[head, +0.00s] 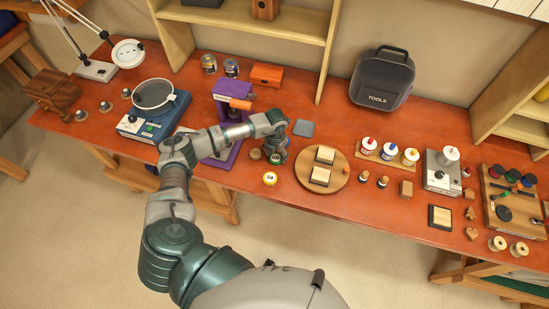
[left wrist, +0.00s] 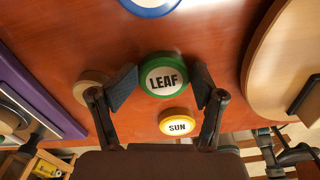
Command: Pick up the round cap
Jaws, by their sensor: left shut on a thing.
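A round green cap with a white face marked LEAF (left wrist: 163,80) sits between the fingers of my left gripper (left wrist: 164,88), which is shut on it. In the head view my left gripper (head: 276,146) reaches down over the caps and partly hides the green cap (head: 275,158). A yellow cap marked SUN (left wrist: 177,122) lies nearer the table's front edge; it also shows in the head view (head: 270,178). A tan round cap (left wrist: 88,88) lies beside the left finger. A blue-rimmed cap (left wrist: 150,4) is cut off at the top of the wrist view. My right gripper is not in view.
A round wooden board (head: 309,183) with two blocks lies right of the gripper. A purple stand (head: 226,102) is at its left. Glue bottles (head: 389,151) stand farther right. The table's front edge is close to the yellow cap.

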